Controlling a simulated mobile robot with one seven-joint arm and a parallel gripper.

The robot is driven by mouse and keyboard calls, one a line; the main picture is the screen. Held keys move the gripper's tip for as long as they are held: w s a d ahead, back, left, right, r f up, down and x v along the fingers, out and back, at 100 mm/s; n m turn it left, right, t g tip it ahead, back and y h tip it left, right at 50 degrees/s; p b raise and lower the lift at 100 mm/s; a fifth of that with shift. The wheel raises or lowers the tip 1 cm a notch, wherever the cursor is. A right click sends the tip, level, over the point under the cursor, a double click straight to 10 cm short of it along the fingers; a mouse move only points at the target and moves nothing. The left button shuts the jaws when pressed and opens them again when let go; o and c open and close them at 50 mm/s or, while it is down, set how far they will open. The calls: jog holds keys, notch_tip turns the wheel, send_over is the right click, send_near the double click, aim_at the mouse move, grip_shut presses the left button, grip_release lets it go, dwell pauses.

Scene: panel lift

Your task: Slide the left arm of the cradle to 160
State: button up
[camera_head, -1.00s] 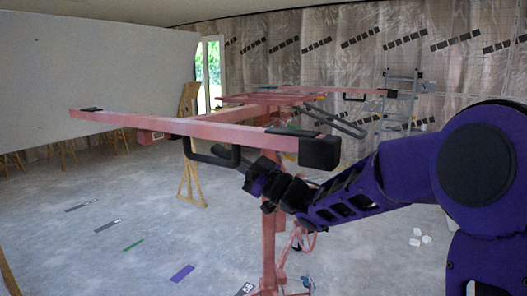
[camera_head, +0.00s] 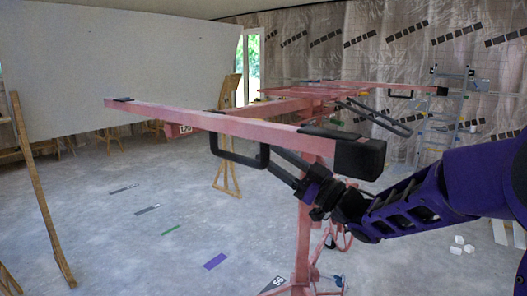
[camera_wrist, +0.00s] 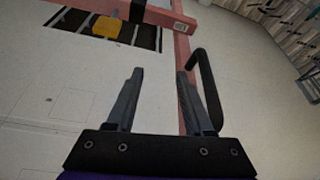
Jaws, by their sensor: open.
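The red cradle of the panel lift shows its nearer arm (camera_head: 250,127) across the head view, with black pads and a black end block. A black loop handle (camera_head: 238,158) hangs under this arm. My gripper (camera_head: 283,160) is open and right beside the handle, below the arm. In the wrist view, my gripper (camera_wrist: 160,85) has both fingers apart with nothing held. The handle (camera_wrist: 208,85) stands just right of the right finger, outside the jaws. A red beam (camera_wrist: 182,50) passes behind the right finger. A small label (camera_head: 184,129) is on the red frame, too small to read surely.
The far cradle arm (camera_head: 350,86) has its own handle. The red mast (camera_head: 303,235) stands below the cradle. A large white panel (camera_head: 110,70) fills the left. Wooden trestles (camera_head: 226,180) and a ladder (camera_head: 438,130) stand around. The floor at front left is mostly clear.

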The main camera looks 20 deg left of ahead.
jog(key=b+v, duration=0.1)
jog(key=v, duration=1.3)
